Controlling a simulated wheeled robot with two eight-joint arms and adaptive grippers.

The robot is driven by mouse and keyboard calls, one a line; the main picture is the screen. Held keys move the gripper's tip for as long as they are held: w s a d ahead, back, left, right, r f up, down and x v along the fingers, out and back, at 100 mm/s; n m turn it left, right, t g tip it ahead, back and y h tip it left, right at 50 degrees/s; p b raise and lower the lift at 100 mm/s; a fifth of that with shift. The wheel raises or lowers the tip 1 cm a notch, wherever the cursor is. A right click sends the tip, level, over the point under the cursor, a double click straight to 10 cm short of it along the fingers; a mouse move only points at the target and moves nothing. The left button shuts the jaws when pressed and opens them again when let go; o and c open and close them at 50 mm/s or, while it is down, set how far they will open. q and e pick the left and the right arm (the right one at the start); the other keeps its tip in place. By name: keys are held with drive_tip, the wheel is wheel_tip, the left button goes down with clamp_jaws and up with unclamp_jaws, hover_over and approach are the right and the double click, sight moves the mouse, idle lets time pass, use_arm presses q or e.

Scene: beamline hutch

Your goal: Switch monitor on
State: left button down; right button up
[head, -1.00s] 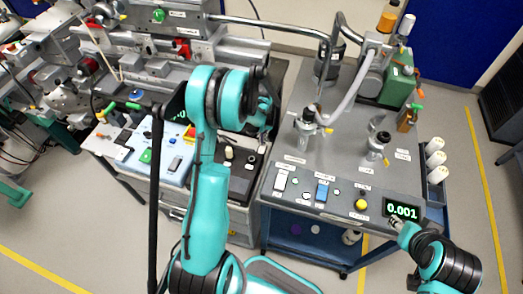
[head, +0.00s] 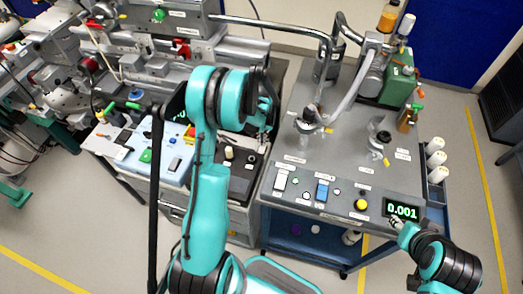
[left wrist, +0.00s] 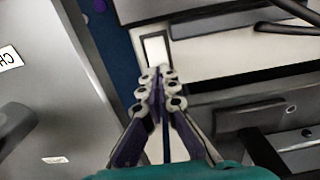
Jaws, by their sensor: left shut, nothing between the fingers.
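My left gripper (head: 265,132) is shut and empty at the right end of a dark control panel (head: 240,184), left of the grey cart. In the left wrist view the closed fingertips (left wrist: 157,78) are at the lower edge of a white rectangular switch (left wrist: 156,50) in a dark frame. I cannot tell whether they touch it. Which switch belongs to the monitor cannot be read. A lit display (head: 402,211) on the cart reads 0.001 in green. My right gripper (head: 399,228) is near the cart's front edge, below the display; its fingers are unclear.
The grey cart top (head: 340,175) carries a white switch (head: 280,181), a blue switch (head: 322,190), a yellow knob (head: 361,204), valves and a pump (head: 372,70). A pale blue panel (head: 176,156) lies left of my left arm. Metal beamline parts crowd the back left.

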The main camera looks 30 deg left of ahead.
use_arm(q)
drive_tip(key=shift+f+b, duration=0.9)
drive_tip(key=shift+f, duration=0.15)
drive_tip(key=shift+r, duration=0.1)
idle(0.3)
drive_tip(key=shift+r+p, duration=2.05)
drive_tip(key=shift+r, duration=1.4)
